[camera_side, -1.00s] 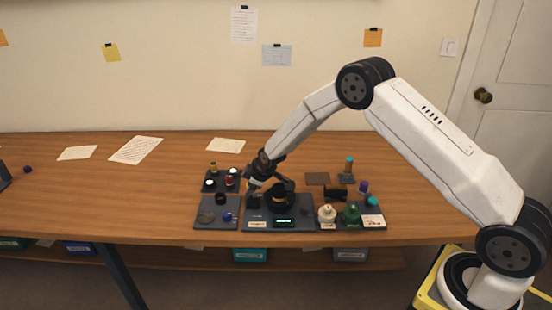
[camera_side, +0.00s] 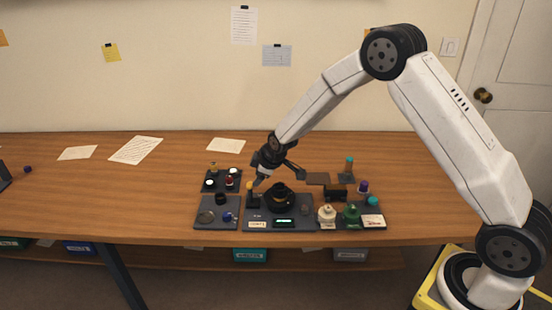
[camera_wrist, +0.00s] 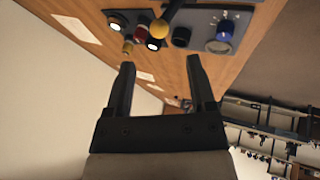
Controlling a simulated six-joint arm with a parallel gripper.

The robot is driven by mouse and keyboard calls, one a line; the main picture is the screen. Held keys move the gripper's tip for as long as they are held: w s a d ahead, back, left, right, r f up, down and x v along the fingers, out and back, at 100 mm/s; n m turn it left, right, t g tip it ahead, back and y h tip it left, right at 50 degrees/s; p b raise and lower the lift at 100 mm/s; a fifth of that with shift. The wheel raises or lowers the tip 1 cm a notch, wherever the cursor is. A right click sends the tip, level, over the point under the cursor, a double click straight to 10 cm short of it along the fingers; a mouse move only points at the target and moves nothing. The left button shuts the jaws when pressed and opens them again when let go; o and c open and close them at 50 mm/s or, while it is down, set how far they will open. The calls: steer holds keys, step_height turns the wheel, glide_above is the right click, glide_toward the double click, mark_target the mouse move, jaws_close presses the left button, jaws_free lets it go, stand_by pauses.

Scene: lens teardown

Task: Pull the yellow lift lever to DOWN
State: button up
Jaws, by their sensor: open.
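The yellow lift lever (camera_side: 249,187) has a round yellow knob on a dark stalk and stands at the left end of the dark central station. In the wrist view its yellow knob (camera_wrist: 159,28) lies beyond the fingertips, roughly in line with the gap between them. My gripper (camera_side: 280,177) is open, above and just right of the lever. In the wrist view my gripper (camera_wrist: 160,62) has its two dark fingers apart with nothing between them. I cannot read the DOWN mark.
A dark round lens piece (camera_side: 280,197) sits on the central station (camera_side: 297,225). A pad with lights and a red button (camera_side: 229,183) is at back left; a tray with a blue knob (camera_side: 228,217) is at front left. White and green (camera_side: 351,212) parts crowd the right.

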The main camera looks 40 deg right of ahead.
steer(key=shift+s+r, duration=0.2)
steer(key=shift+r, duration=0.05)
steer(key=c, duration=0.6)
steer(key=shift+w+d+f, duration=0.1)
steer(key=shift+d, duration=0.15)
steer(key=c, duration=0.3)
steer(key=d+m+g, duration=0.1)
steer(key=d, duration=0.1)
steer(key=w+d+f+m+g+y, duration=0.1)
steer(key=d, duration=0.2)
steer(key=w+d+m+y, duration=0.1)
steer(key=d, duration=0.1)
steer(key=shift+d+f+g, duration=0.2)
steer(key=shift+f+g, duration=0.05)
steer(key=shift+g, duration=0.15)
jaws_close()
steer(key=w+d+r+m+y, duration=0.1)
steer(key=d+r+y, duration=0.2)
steer(key=d+y, duration=0.1)
steer(key=shift+d+y, duration=0.4)
steer(key=shift+d, duration=0.2)
